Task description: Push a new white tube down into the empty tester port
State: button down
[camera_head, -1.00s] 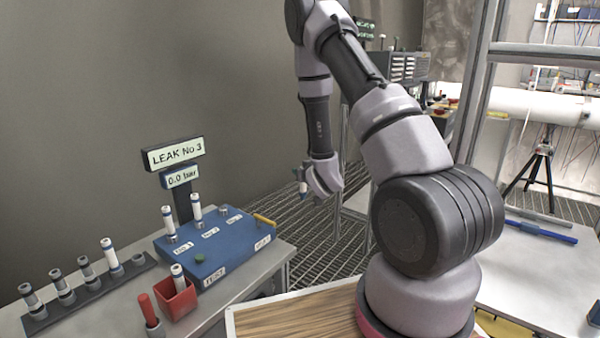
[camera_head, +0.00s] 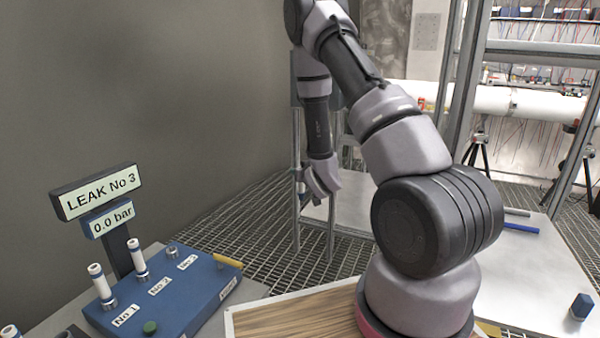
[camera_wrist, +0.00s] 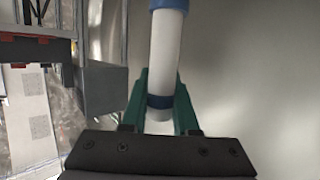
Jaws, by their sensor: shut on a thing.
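The blue tester (camera_head: 195,300) stands at lower left. White tubes stand upright in its No 1 port (camera_head: 108,304) and No 2 port (camera_head: 142,277). The No 3 port (camera_head: 172,251) is empty. My gripper (camera_wrist: 161,90) has green fingers shut on a white tube (camera_wrist: 164,52) with blue bands, seen in the wrist view. The tube's ends are not both in view. In the head view my gripper (camera_head: 305,196) hangs to the right of the tester and well apart from it; the held tube is hard to make out there.
The tester's sign (camera_head: 97,192) reads LEAK No 3, and its display (camera_head: 108,220) reads 0.0 bar. A yellow-handled part (camera_head: 228,261) is at the tester's right end. A wood-topped tray (camera_head: 290,318) is at the front. Open grated floor (camera_head: 250,222) lies behind.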

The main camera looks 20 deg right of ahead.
jog(key=s+a+r+n+g+y, duration=0.1)
jog(key=s+a+n+g+y, duration=0.1)
jog(key=a, duration=1.3)
jog(key=s+a+r+n+g+y, duration=0.1)
jog(key=s+a+n+y, duration=0.4)
jog(key=a, duration=1)
jog(key=s+a+r+n+g+y, duration=0.1)
jog(key=s+a+n+g+y, duration=0.3)
jog(key=a, duration=1.1)
jog(key=shift+s+n+y, duration=0.2)
jog(key=shift+n+y, duration=0.2)
jog(key=shift+y, duration=0.3)
jog(key=shift+d+f+g, duration=0.1)
jog(key=shift+g, duration=0.2)
jog(key=shift+f, duration=2.8)
jog(key=shift+f, duration=1.65)
jog(key=c, duration=0.6)
grip_release()
